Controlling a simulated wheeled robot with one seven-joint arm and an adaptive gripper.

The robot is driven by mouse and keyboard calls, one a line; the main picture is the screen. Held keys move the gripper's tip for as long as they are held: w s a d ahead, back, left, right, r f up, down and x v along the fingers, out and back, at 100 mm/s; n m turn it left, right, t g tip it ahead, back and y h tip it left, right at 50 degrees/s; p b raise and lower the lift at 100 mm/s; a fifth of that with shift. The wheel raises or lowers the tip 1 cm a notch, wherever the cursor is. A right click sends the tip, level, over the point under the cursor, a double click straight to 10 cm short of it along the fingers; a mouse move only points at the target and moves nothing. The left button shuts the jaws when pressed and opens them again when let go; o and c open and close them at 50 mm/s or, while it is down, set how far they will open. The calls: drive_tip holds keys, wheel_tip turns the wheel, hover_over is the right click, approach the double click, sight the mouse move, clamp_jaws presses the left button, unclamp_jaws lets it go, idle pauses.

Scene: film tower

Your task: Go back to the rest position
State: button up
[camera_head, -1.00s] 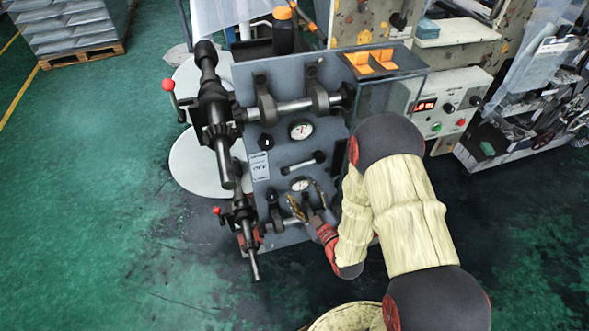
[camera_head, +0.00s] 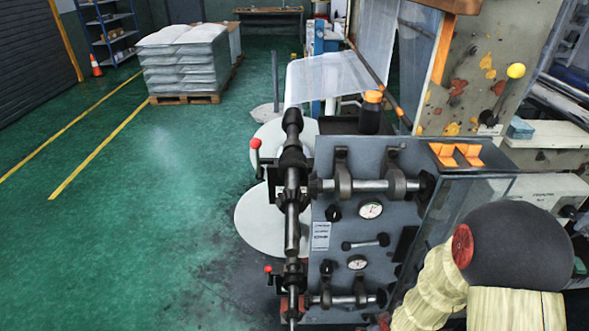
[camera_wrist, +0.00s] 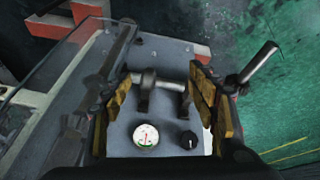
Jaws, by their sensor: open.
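My gripper (camera_wrist: 165,105) is open in the wrist view, its two yellow-padded fingers apart with nothing held between them. Beyond the fingers is the grey machine panel (camera_wrist: 180,45), with a white gauge (camera_wrist: 146,135), a black knob (camera_wrist: 188,139) and a black bracket (camera_wrist: 148,92) seen in the gap. I cannot tell whether the fingers touch the panel. In the head view my arm enters at the lower right in front of the machine panel (camera_head: 385,222), and the gripper is not clearly visible at the bottom edge.
Dark rollers (camera_head: 292,180) with a red-knobbed lever (camera_head: 255,144) jut out at the panel's left. A black bottle with an orange cap (camera_head: 371,112) stands on top, near an orange tray (camera_head: 456,154). A loaded pallet (camera_head: 188,98) stands further back. Green floor (camera_head: 130,230) at left is clear.

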drive_tip(key=s+a+r+m, duration=0.1)
drive_tip(key=s+r, duration=0.3)
drive_tip(key=r, duration=0.9)
drive_tip(key=s+a+r+m, duration=0.1)
drive_tip(key=s+r, duration=0.3)
drive_tip(key=r, duration=0.9)
drive_tip(key=s+a+r+t, duration=0.1)
drive_tip(key=s+a+r, duration=0.2)
drive_tip(key=r, duration=1)
drive_tip(key=shift+s+a+r+m, duration=0.3)
drive_tip(key=shift+s+m, duration=0.1)
